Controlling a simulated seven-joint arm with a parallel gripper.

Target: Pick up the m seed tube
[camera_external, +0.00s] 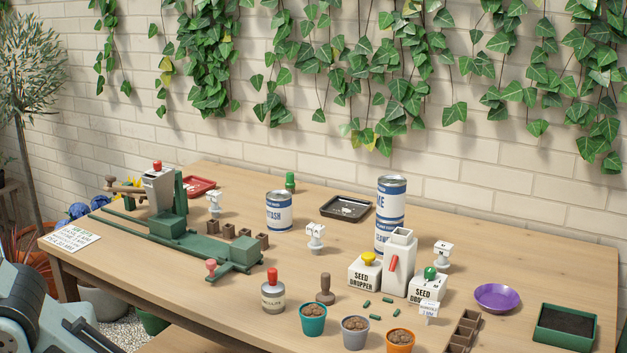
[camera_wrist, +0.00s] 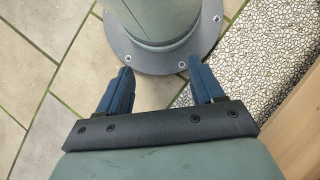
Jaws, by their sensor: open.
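I cannot tell for sure which thing is the m seed tube. Several small white pieces with dark marks stand on the table: one near the middle (camera_external: 315,235), one by the green machine (camera_external: 214,203), one at the right (camera_external: 442,253). Another, with a printed label (camera_external: 428,311), stands before the right seed dropper (camera_external: 425,287). Their letters are too small to read. My gripper (camera_wrist: 159,66) is open and empty in the wrist view, over the paved floor and away from the table. In the external view only part of my arm shows, at the lower left.
A tall can (camera_external: 390,218), a white box with a red lever (camera_external: 398,265) and the left seed dropper (camera_external: 364,272) crowd the right middle. Pots, including a teal one (camera_external: 313,320), line the front. Green pellets (camera_external: 375,317) lie loose. A purple dish (camera_external: 497,297) stands right.

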